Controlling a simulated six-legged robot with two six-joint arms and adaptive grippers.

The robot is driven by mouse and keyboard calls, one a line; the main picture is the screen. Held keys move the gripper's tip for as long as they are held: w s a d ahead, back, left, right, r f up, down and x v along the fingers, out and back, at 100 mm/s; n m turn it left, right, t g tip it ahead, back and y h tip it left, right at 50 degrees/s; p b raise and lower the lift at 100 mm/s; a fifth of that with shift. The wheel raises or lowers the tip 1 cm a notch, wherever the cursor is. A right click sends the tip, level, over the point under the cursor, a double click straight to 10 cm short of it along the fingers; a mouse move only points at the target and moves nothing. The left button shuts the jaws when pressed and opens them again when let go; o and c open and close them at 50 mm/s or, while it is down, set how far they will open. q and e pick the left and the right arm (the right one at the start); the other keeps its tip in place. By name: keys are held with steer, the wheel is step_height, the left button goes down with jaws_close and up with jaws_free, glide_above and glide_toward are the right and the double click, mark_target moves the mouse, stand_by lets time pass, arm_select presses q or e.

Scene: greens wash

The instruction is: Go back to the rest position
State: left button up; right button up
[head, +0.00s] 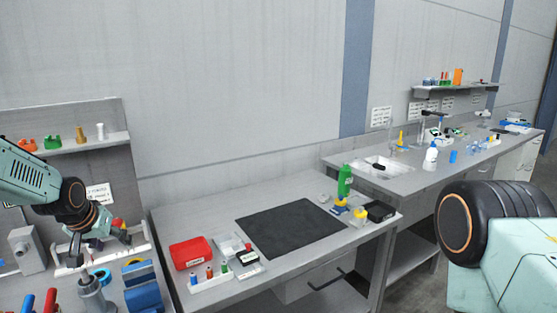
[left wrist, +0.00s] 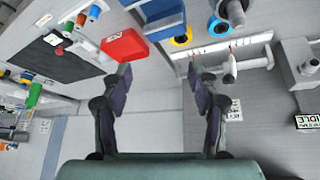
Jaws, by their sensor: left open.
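My left arm comes in from the left in the head view. Its left gripper (head: 76,246) is in front of the left-hand bench's back panel, above the tool area, and is partly hidden by the wrist. In the left wrist view the left gripper (left wrist: 161,80) has its two dark fingers wide apart, with nothing between them. Only a pale green link and a black joint of my right arm show at the right of the head view; its gripper is out of view.
A grey bench carries a black mat (head: 290,229), a red box (head: 190,252) and a green bottle (head: 345,181). A blue vise (head: 142,287) stands below the left gripper. A shelf (head: 80,145) holds small parts. A sink (head: 380,166) is farther right. The mat is bare.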

arm_select(q)
steer(key=s+d+f+b, duration=0.2)
steer(key=s+d+f, duration=0.25)
steer(key=f, duration=0.35)
steer(key=s+d+f+h+b, duration=0.1)
steer(key=s+d+f+b, duration=0.25)
steer(key=s+f, duration=0.3)
steer(key=s+d+f+b, duration=0.2)
steer(key=s+d+f, duration=0.25)
steer(key=f, duration=0.35)
steer(key=s+d+f+g+b, duration=0.2)
steer(key=s+f+b, duration=0.4)
steer(key=s+f, duration=0.4)
steer(key=s+d+f+m+g+b, duration=0.1)
steer(key=s+f+g+b, duration=0.3)
steer(key=s+f, duration=0.7)
steer(key=s+d+b, duration=0.1)
steer(key=s+b, duration=0.1)
steer(key=s, duration=0.6)
steer(key=shift+s+d+y+b, duration=0.3)
steer(key=shift+s+d, duration=0.05)
steer(key=shift+s, duration=0.05)
steer(key=shift+f, duration=0.1)
